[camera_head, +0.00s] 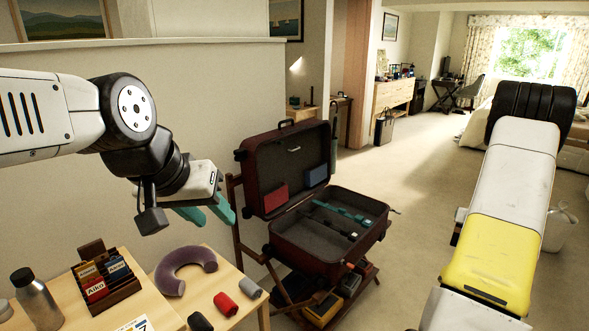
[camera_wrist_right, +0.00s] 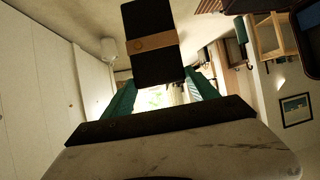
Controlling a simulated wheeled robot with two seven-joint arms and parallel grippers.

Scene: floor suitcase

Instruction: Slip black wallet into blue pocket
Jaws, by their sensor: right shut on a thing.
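The open dark red suitcase (camera_head: 318,259) sits on a wooden rack. Its raised lid has a blue pocket (camera_head: 316,175) on the right and a red pocket (camera_head: 274,199) on the left. In the right wrist view the black wallet (camera_wrist_right: 155,65) with a tan band is between the teal fingers of my right gripper (camera_wrist_right: 160,92), which is shut on it. In the head view that gripper and the wallet are hidden behind my right arm. My left gripper (camera_head: 208,211) is open and empty, left of the suitcase lid and above the table.
A wooden table (camera_head: 228,270) at the lower left bears a purple neck pillow (camera_head: 186,270), a metal bottle (camera_head: 38,298), a rack of small boxes (camera_head: 103,282) and several rolled items. Straps lie in the suitcase base. A wall stands behind the table. Carpet right of the suitcase is clear.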

